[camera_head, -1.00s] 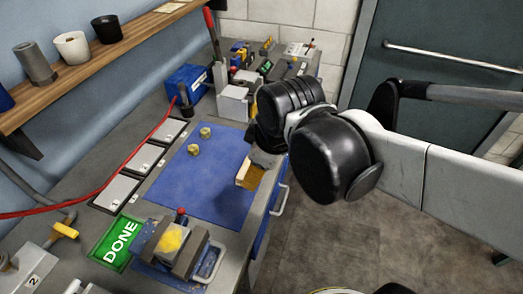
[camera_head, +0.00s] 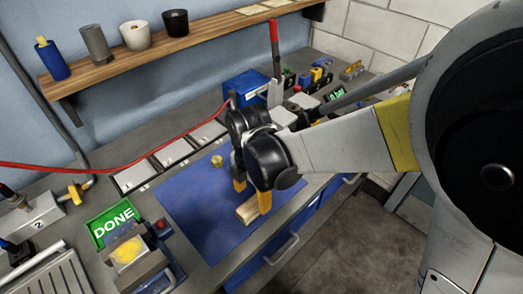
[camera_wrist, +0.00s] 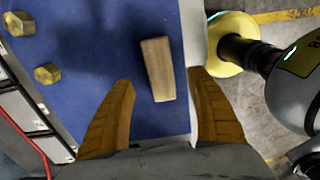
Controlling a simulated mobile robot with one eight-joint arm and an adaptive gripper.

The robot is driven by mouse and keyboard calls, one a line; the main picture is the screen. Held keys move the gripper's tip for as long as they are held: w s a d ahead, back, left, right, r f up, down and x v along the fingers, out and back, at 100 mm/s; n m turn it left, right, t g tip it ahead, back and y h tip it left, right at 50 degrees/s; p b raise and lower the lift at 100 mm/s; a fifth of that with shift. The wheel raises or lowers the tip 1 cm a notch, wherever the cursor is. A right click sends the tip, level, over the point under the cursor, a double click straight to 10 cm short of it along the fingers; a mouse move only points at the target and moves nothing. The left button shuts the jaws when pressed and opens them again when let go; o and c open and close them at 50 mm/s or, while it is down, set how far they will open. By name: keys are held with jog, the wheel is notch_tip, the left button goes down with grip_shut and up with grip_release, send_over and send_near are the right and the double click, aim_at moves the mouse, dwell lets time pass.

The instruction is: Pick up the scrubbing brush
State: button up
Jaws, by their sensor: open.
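The scrubbing brush appears to be the small pale wooden block (camera_head: 247,212) lying on the blue mat (camera_head: 195,215), near its front edge. The wrist view shows its plain wooden back (camera_wrist: 157,68); bristles are not visible. My gripper (camera_head: 253,196) is over the mat with its yellow fingers pointing down at the block. In the wrist view my gripper (camera_wrist: 160,77) is open, with the block lying between and ahead of the two fingertips. Nothing is held. I cannot tell the exact height gap.
Two brass nuts (camera_wrist: 47,74) lie on the mat left of the block. A green DONE tray (camera_head: 113,222) and a vise with a yellow-topped piece (camera_head: 128,250) stand at the left. A blue box (camera_head: 245,87) is behind. The bench's front edge is close to the block.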

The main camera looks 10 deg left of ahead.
aim_at(254, 203)
notch_tip(254, 203, down, 6)
jog(key=shift+w+r+b, duration=0.1)
jog(key=shift+r+b, duration=0.15)
jog(key=shift+b, duration=0.9)
jog(key=shift+d+r, duration=0.1)
jog(key=shift+c, duration=0.2)
jog(key=c, duration=1.3)
